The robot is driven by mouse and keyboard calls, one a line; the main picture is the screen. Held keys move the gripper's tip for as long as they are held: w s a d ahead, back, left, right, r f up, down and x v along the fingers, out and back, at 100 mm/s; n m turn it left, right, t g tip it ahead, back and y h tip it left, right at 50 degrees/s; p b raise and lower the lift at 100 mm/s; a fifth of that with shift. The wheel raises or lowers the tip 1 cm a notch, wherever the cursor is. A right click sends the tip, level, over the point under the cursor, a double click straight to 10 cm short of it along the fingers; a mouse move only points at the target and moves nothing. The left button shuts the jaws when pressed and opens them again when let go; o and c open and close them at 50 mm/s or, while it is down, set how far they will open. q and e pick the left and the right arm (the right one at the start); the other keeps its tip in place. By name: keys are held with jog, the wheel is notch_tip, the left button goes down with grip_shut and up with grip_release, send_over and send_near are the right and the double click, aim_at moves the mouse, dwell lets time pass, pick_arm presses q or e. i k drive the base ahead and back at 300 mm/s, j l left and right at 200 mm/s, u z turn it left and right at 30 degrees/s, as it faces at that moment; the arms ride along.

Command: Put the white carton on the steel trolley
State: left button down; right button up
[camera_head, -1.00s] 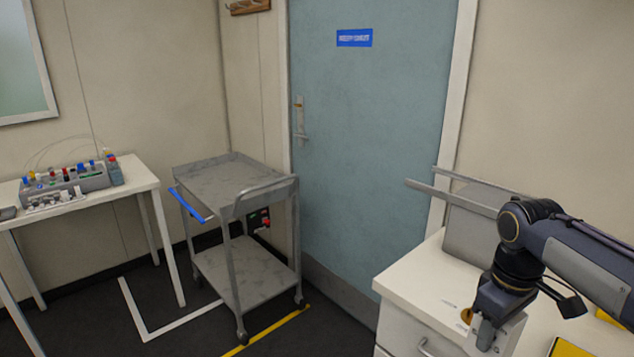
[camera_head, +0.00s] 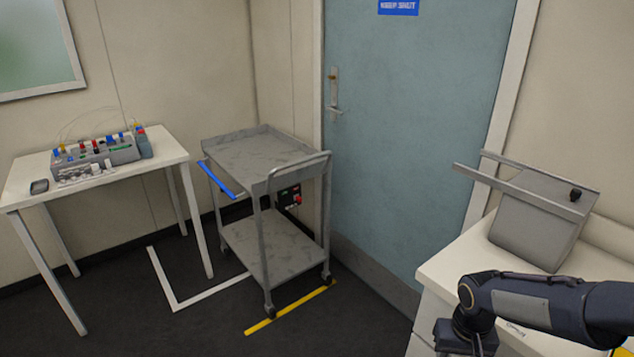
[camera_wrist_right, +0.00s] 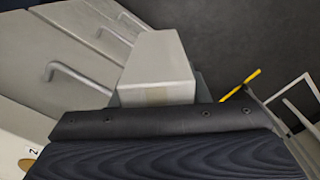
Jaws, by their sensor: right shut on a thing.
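The white carton (camera_wrist_right: 157,62) shows in the right wrist view, just beyond the dark body of my right gripper (camera_wrist_right: 160,98). That gripper is shut on the carton; its fingertips are mostly hidden. In the head view my right arm reaches in at the lower right, and the gripper and carton are below the picture's edge. The steel trolley (camera_head: 258,157) stands left of the door with an empty top tray, an empty lower shelf and a blue bar on its left edge. Part of its frame seems to show at the right of the wrist view (camera_wrist_right: 293,100). My left gripper is not in view.
A white drawer cabinet (camera_head: 450,270) with a grey bin-like box (camera_head: 535,225) on it stands at the right. Yellow (camera_head: 290,307) and white floor tape lie near the trolley; the dark floor between is clear.

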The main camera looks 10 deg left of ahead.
aim_at(271, 168)
jog(key=i+j+u, duration=0.25)
jog(key=i+j, duration=0.55)
jog(key=i+j+u, duration=0.25)
jog(key=i+j, duration=0.55)
jog(key=i, duration=0.1)
